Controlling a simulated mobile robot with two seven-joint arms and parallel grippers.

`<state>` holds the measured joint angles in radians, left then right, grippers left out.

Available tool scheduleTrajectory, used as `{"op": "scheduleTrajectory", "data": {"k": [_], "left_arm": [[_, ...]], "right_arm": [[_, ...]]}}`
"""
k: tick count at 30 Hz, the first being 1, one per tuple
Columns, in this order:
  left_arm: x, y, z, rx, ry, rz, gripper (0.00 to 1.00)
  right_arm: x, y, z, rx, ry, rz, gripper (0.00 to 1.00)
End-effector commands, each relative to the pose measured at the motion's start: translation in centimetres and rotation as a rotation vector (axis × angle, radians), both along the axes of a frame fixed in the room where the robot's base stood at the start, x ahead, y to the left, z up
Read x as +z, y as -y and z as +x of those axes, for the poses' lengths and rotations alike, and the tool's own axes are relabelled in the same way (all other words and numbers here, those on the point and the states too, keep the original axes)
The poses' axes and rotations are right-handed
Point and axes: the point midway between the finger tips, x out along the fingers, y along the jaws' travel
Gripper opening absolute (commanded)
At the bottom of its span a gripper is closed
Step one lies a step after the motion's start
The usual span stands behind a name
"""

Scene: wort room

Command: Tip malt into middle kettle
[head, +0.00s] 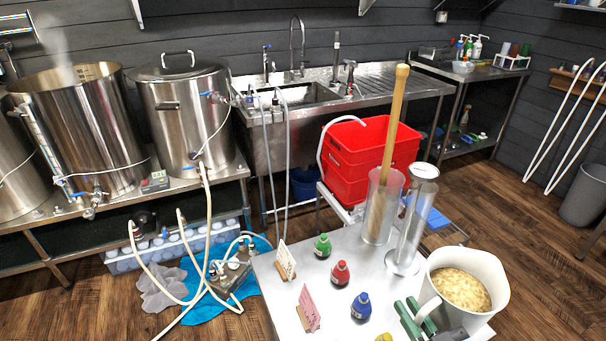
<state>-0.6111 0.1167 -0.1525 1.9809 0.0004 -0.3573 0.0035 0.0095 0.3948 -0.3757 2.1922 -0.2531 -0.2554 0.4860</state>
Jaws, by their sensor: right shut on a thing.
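The middle kettle (82,124) is a large open steel pot on the left bench, with steam rising from it. A lidded steel kettle (185,118) stands to its right, and part of another (15,170) shows at the left edge. A white jug (484,266) full of pale malt (460,288) is at the bottom right, upright, by the table's right edge. My right gripper (418,314), with green fingers, is shut on the jug's handle. I cannot tell whether the jug's base touches the table. My left gripper is out of view.
The steel table (300,262) holds several coloured bottles, two small cards, a clear cylinder (411,232) and a tall clear vessel (380,235) with a wooden paddle (394,120). Red crates (365,150) stand behind. Hoses and a pump (232,272) lie on the floor before the bench.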

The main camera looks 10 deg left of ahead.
Motion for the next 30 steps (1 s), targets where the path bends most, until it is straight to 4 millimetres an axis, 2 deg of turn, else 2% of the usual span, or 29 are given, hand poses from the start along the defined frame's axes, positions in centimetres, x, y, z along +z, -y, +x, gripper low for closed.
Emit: {"op": "scheduleTrajectory", "data": {"k": [1,3,9,13,18,30], "left_arm": [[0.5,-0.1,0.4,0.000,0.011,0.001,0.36],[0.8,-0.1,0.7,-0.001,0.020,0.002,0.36],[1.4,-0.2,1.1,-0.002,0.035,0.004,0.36],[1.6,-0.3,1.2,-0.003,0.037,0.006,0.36],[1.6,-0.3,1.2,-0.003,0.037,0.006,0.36],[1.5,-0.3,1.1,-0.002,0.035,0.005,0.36]], "right_arm": [[1.2,0.6,-0.6,-0.057,0.008,0.007,0.00],[1.9,1.7,-1.2,-0.134,0.007,0.006,0.00],[3.1,5.0,-2.9,-0.314,0.004,0.002,0.00],[3.4,6.4,-3.7,-0.381,0.005,0.000,0.00],[3.5,7.1,-4.0,-0.414,0.006,-0.003,0.00],[3.5,7.1,-4.0,-0.413,0.007,-0.004,0.00]]}}
